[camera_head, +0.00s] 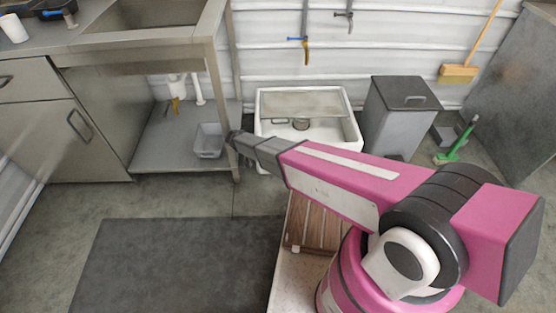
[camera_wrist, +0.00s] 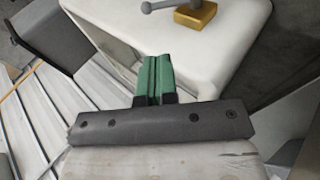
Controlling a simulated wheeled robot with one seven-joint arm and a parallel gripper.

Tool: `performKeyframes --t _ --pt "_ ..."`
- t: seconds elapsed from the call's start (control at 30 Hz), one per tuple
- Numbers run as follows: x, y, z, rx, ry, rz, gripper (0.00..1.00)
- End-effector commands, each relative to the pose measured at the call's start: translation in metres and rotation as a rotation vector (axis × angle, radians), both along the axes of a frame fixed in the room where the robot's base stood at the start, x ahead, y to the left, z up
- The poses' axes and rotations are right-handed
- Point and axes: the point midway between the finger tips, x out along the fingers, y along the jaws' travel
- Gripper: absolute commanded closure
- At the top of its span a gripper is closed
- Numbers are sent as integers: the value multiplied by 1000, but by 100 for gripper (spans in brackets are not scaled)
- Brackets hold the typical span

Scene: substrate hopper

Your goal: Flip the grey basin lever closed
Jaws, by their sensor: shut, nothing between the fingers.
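The white floor basin (camera_head: 345,133) stands against the back wall in the head view. In the wrist view a white basin wall (camera_wrist: 220,60) fills the middle, with a brass valve block (camera_wrist: 195,15) and a grey lever (camera_wrist: 163,5) at the top edge. The lever is partly cut off by the frame, and I cannot tell its exact position. In the head view the lever is not visible. My gripper (camera_wrist: 154,76) has green fingers, pressed together and empty. They point toward the white wall, below and left of the valve; contact is unclear. In the head view my gripper's dark end (camera_head: 232,139) is left of the basin.
A steel counter leg (camera_head: 225,130) stands close by my gripper. A grey tub (camera_head: 208,140) sits on the lower shelf. A grey bin (camera_head: 398,115) is right of the basin. Wall taps hang above (camera_head: 306,42). A dark mat (camera_head: 180,265) covers clear floor at front left.

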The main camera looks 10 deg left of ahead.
Motion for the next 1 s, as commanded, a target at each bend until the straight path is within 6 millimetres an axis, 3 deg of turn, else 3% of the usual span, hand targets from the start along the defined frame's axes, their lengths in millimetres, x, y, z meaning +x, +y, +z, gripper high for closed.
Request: performKeyframes --t 0.27,0.7,1.0 --pt "9 -15 -19 1 2 -1 100" --pt "37 -63 -78 0 3 -2 100" --pt "47 -82 -100 0 2 0 100"
